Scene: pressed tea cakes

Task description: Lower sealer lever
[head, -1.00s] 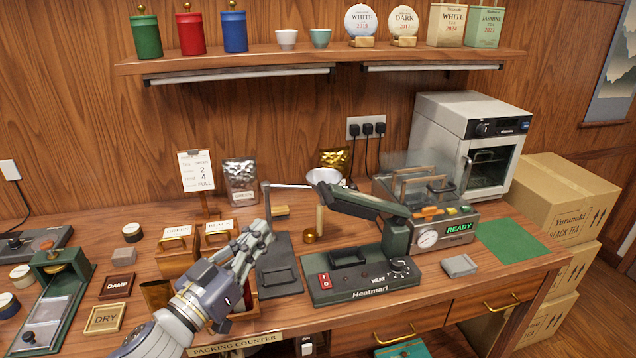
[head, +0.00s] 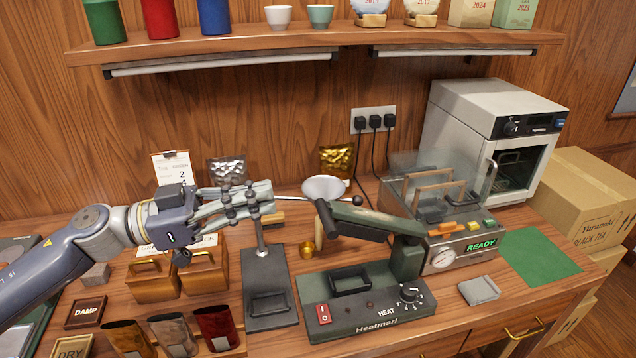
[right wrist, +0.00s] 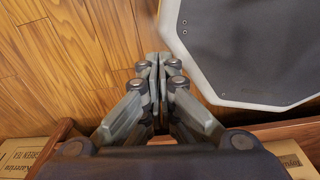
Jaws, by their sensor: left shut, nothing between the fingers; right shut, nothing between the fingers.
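The dark green heat sealer (head: 368,307), marked Heatmari, stands on the counter in the head view. Its lever (head: 372,222) is raised, slanting up and left from the rear pivot, with a clear gap over the base. My left gripper (head: 270,197) is shut and empty, pointing right, left of the lever's free end and apart from it in the picture. It covers part of the funnel stand (head: 268,278). My right gripper (right wrist: 158,62) is shut and empty in the right wrist view, over a wooden floor, away from the sealer.
The vacuum machine (head: 455,250), reading READY, stands behind right. Tea pouches (head: 175,335) stand front left. A grey block (head: 479,291) lies right of the sealer.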

